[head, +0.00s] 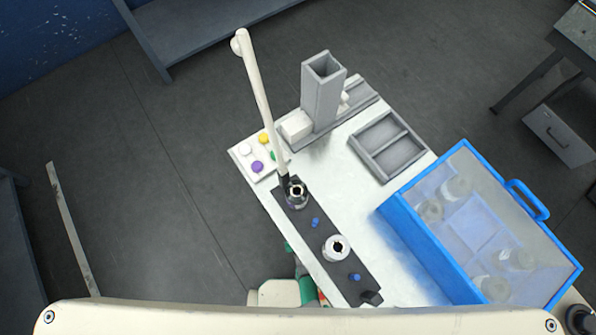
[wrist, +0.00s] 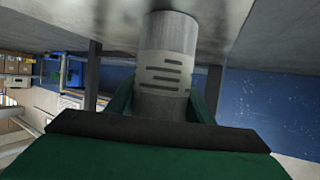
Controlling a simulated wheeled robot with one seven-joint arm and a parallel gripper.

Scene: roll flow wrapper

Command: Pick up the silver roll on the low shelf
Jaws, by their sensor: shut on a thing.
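The silver roll (wrist: 168,40) shows in the wrist view as an upright-looking metal cylinder with several dark slots on its side. My gripper (wrist: 161,100) has its green fingers on both sides of the roll's near end and is shut on it. The roll's far end meets or overlaps a grey surface (wrist: 90,15) at the top of the picture; I cannot tell whether they touch. In the head view this roll cannot be made out, and the low shelf is not clearly seen.
In the head view a white table (head: 335,185) carries a dark strip with two ringed metal parts (head: 336,248), a grey hopper (head: 322,90), a grey tray (head: 388,145), coloured buttons (head: 257,152) and a clear blue-framed cover (head: 480,230). Open dark floor (head: 120,190) lies left.

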